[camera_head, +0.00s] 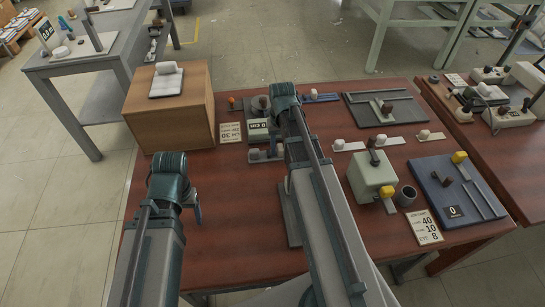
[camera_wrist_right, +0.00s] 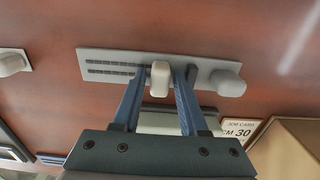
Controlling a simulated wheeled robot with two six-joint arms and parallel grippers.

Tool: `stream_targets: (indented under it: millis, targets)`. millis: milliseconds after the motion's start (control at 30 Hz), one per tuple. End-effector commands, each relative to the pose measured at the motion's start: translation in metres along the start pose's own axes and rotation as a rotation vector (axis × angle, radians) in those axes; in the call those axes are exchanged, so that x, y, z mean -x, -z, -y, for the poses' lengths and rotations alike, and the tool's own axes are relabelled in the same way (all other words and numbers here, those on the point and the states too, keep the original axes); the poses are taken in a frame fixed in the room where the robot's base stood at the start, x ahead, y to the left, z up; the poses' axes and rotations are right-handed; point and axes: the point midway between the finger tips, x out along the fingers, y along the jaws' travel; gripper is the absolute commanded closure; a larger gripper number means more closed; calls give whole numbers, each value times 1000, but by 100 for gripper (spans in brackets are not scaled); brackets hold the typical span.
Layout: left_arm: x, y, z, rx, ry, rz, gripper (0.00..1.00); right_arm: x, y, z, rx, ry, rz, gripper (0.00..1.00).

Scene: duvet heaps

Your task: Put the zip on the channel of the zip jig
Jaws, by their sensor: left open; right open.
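A pale grey strip (camera_wrist_right: 112,68) has two dark toothed rows, a cream block (camera_wrist_right: 160,80) and a rounded grey knob (camera_wrist_right: 229,82); it looks like the zip. In the head view this strip (camera_head: 256,156) lies at the table's middle left, partly hidden. My right gripper (camera_wrist_right: 160,74) is open, its blue fingers on either side of the cream block; I cannot tell if they touch it. My left gripper (camera_head: 196,208) is open and empty over the near left of the table. A blue board (camera_head: 449,203) and a dark board (camera_head: 363,117) have bars or grooves; I cannot tell which is the zip jig.
A wooden box (camera_head: 150,125) with a pad on top stands at the far left. The near left table is clear.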

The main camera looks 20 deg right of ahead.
Motion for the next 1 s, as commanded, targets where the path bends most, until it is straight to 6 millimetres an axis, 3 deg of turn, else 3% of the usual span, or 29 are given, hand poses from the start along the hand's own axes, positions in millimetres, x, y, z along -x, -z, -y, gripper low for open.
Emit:
stream_targets:
  millis: [67, 300, 767, 1000]
  targets:
    - [1, 0, 0, 0, 0, 0, 26, 1, 0, 0, 0, 0, 0, 59]
    - [1, 0, 0, 0, 0, 0, 26, 1, 0, 0, 0, 0, 0, 100]
    - [3, 0, 0, 0, 0, 0, 26, 3, 0, 0, 0, 0, 0, 100]
    - [19, -1, 2, 0, 0, 0, 26, 19, 0, 0, 0, 0, 0, 100]
